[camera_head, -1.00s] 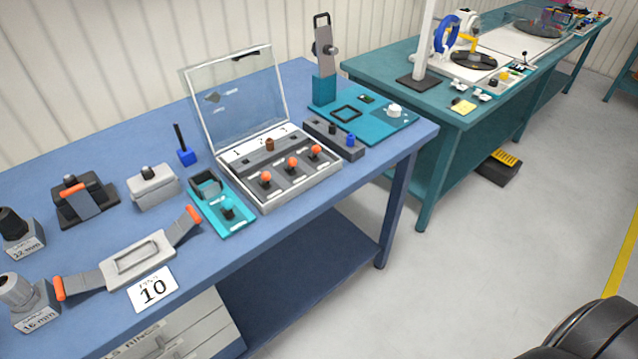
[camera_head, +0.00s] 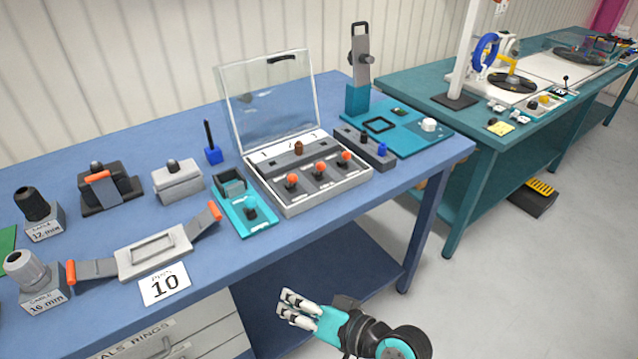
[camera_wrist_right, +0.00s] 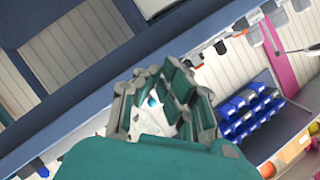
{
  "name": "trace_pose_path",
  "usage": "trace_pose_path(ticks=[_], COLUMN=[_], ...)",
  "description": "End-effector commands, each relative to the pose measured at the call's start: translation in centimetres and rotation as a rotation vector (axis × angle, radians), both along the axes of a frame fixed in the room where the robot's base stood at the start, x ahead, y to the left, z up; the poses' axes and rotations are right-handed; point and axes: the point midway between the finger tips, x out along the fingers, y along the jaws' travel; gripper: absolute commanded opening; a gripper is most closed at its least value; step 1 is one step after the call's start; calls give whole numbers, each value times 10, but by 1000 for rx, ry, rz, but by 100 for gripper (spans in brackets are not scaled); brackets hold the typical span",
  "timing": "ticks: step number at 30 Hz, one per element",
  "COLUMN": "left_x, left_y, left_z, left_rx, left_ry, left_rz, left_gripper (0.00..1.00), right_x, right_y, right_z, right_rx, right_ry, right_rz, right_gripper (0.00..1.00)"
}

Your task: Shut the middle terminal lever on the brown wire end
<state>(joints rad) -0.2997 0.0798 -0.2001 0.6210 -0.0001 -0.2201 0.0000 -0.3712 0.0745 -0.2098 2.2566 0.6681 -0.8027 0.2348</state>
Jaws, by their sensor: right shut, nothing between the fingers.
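The terminal box (camera_head: 284,208) stands on the blue bench with its clear lid (camera_head: 268,95) open and upright at the back. Three orange-knobbed levers stand in a row inside; the middle lever (camera_head: 320,168) lies between the left lever (camera_head: 292,180) and the right lever (camera_head: 345,157). A brown wire end (camera_head: 298,147) shows behind them near the number 2. Whether the middle lever clamps it cannot be told. My right gripper (camera_head: 284,306) is shut and empty, below and in front of the bench edge, well apart from the box. It also shows in the right wrist view (camera_wrist_right: 160,105). My left gripper is not in view.
A teal block (camera_head: 246,212) with a dark knob sits left of the box, and a grey strip (camera_head: 364,146) with black and blue knobs sits right. The raised lid stands behind the levers. The space in front of the bench is open.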

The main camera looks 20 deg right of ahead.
Motion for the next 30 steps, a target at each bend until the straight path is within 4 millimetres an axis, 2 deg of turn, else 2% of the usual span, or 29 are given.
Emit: trace_pose_path(ticks=[1,3,6,9,12,16,21,27,30], left_x=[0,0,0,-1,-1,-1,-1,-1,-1], left_y=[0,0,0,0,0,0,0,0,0], left_z=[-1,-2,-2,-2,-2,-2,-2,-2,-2], left_rx=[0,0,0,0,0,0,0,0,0], left_ry=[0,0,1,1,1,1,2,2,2], left_rz=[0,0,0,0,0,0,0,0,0], left_gripper=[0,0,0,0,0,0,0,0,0], right_x=[13,29,49,70,91,120,151,167,169], right_y=[9,13,7,-10,-34,-66,-92,-96,-94], right_z=[30,70,118,151,168,167,132,88,75], right_rx=[146,369,683,985,1275,1626,1992,2218,2262], right_ry=[-44,-86,-112,-104,-63,33,205,376,421], right_rz=[-25,-68,-137,-216,-311,-461,-697,-935,-1004], right_gripper=[0,0,0,0,0,0,0,0,0])
